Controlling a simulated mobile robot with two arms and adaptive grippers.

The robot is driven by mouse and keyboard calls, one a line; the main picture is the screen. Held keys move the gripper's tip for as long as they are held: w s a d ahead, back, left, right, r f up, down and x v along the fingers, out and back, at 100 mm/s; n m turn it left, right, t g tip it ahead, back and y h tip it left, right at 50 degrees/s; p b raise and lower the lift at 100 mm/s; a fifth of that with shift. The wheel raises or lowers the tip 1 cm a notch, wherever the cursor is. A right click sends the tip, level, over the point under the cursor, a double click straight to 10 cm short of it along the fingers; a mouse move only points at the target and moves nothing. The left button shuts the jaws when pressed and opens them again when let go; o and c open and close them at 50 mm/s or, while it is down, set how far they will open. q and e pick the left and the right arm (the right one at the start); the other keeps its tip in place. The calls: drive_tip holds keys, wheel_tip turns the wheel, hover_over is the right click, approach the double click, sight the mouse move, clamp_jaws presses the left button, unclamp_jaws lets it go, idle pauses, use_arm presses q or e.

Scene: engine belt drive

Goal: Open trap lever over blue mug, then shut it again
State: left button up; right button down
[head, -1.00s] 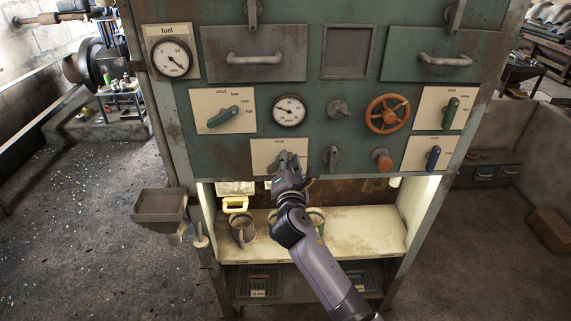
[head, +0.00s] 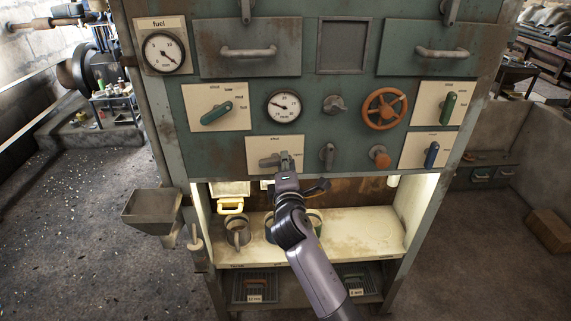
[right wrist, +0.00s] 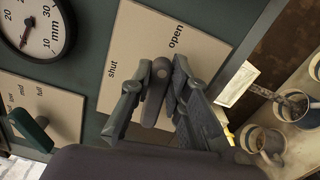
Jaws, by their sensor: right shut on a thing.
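The grey trap lever (head: 270,162) sits on a pale plate marked "shut" and "open". It points right, toward "open"; it also shows in the right wrist view (right wrist: 154,95). My right gripper (head: 287,163) has its fingers either side of the lever's end, shut on it. The blue mug (head: 268,236) stands on the shelf below, mostly hidden behind my right arm in the head view. In the right wrist view, a speckled grey stream (right wrist: 272,94) runs to the mug (right wrist: 300,112). My left gripper is not in view.
A grey-brown mug (head: 237,232) and a green mug (head: 316,220) flank the blue one. Other levers, such as a green one (head: 216,113), and an orange handwheel (head: 385,110) stick out of the panel. The shelf's right side (head: 365,230) is clear.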

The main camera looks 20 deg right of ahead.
idle(0.3)
drive_tip(key=c, duration=1.5)
unclamp_jaws()
drive_tip(key=v, duration=1.2)
